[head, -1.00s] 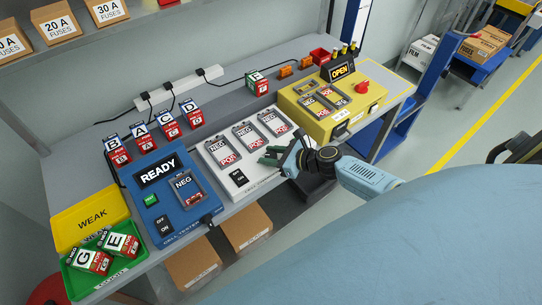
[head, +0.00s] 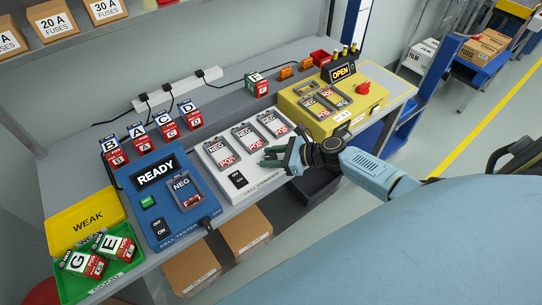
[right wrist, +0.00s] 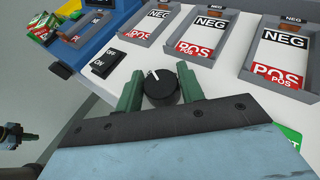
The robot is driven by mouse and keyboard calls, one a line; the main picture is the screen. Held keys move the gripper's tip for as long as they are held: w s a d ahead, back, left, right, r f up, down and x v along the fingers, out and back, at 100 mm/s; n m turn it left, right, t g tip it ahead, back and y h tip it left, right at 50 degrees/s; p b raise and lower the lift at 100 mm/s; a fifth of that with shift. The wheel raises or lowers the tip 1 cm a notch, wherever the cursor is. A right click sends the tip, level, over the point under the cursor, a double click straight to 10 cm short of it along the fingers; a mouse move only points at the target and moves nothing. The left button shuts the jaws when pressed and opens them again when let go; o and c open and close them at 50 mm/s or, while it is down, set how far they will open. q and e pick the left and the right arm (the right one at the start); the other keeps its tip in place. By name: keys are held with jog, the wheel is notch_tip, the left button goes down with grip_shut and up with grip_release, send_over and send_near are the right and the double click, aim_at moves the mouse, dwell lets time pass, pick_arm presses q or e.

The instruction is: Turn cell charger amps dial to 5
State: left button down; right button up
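No scale numbers are readable. My right gripper (right wrist: 160,86) has its two green fingers on either side of the dial, apart; I cannot tell whether they touch it. In the head view the right gripper (head: 272,157) is at the charger's front right and hides the dial.
A black ON/OFF switch (right wrist: 108,62) is left of the dial. The blue cell tester (head: 150,203) reads READY, left of the charger. A yellow unit (head: 318,118) reading OPEN stands to the right. A green tray (head: 130,262) holds cells G and E.

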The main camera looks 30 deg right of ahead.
jog(key=o, duration=0.4)
jog(key=shift+c, duration=0.2)
jog(key=v, duration=1.3)
jog(key=shift+s+p, duration=0.2)
jog(key=shift+p, duration=0.2)
jog(key=shift+d, duration=0.1)
jog(key=s+f+n+g+h+b, duration=0.25)
jog(key=s+f+n, duration=0.45)
jog(key=f, duration=0.8)
jog(key=s+f+n+g+h+b, duration=0.1)
jog(key=s+f+n+g+h, duration=0.25)
jog(key=s+f, duration=0.9)
jog(key=s+a+f+n+g+h+b, duration=0.2)
jog(key=s+a+f+n, duration=1)
jog(key=n, duration=0.7)
jog(key=s+f+h+b, duration=0.1)
jog(key=s+f, duration=0.2)
jog(key=s, duration=0.1)
jog(key=shift+a+f+g, duration=0.15)
jog(key=shift+a+g, duration=0.25)
